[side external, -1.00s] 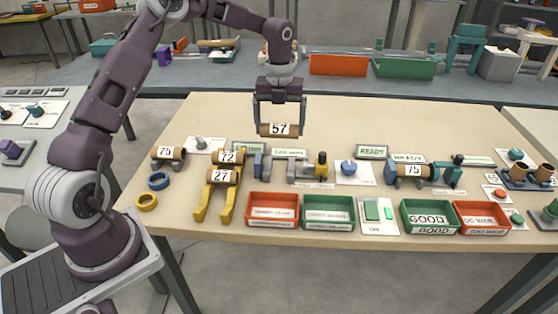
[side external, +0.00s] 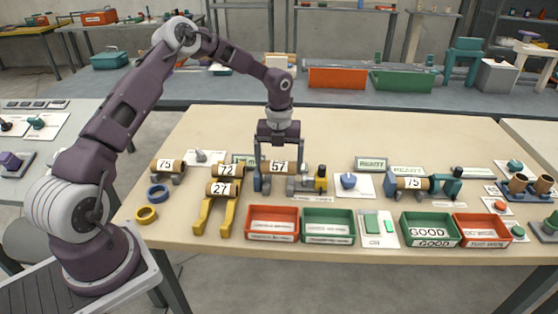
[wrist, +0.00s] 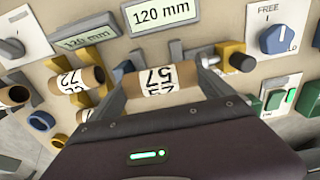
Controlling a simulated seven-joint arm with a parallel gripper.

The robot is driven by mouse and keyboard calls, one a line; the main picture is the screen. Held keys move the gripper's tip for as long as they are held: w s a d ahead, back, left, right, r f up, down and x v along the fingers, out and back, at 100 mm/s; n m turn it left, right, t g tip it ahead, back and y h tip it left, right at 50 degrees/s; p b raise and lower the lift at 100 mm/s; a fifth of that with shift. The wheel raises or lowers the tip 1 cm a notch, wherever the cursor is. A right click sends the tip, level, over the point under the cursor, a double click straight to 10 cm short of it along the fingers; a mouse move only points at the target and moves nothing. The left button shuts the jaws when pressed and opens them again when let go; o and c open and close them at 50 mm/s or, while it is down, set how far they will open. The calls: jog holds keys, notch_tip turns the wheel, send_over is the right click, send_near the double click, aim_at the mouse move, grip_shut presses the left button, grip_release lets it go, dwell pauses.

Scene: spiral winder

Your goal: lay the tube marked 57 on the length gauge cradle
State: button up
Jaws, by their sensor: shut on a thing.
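The brown tube marked 57 (side external: 279,167) is held level between the fingers of my gripper (side external: 279,161). In the wrist view the tube (wrist: 157,79) lies across between the two fingers (wrist: 160,88), its label facing the camera. In the side view the tube is at the length gauge cradle (side external: 306,185), above its left part. The grey block and yellow-topped stop of the gauge show beside and below it. I cannot tell whether the tube touches the cradle, since the fingers and tube hide that part.
Tubes marked 72 (side external: 227,170) and 27 (side external: 222,188) rest on a yellow rack to the left. A tube marked 75 (side external: 410,183) sits in a blue and teal fixture to the right. Red (side external: 273,222) and green (side external: 328,226) bins stand in front.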

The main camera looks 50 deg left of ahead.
aim_at(279, 162)
jog(key=o, duration=1)
jog(key=shift+r, duration=0.1)
notch_tip(279, 162, up, 13)
jog(key=s+d+r+n+t+y, duration=0.1)
jog(key=s+d+r+n, duration=0.45)
jog(key=r, duration=0.25)
jog(key=s+d+r+n+t+y, duration=0.1)
jog(key=s+d+r+n, duration=0.1)
jog(key=s+r+n, duration=0.3)
jog(key=s+d+r+n+t, duration=0.1)
jog(key=s+d+n, duration=0.15)
jog(key=s, duration=0.35)
jog(key=s+d+f+n+t, duration=0.1)
jog(key=s+n, duration=0.3)
jog(key=s, duration=0.1)
jog(key=s+d+n+h, duration=0.1)
jog(key=s+n, duration=0.4)
jog(key=s, duration=0.1)
jog(key=s+d+f+n+t+h, duration=0.1)
jog(key=s+n, duration=0.4)
jog(key=shift+s+d+f+t, duration=0.15)
jog(key=shift+d+f+t, duration=0.15)
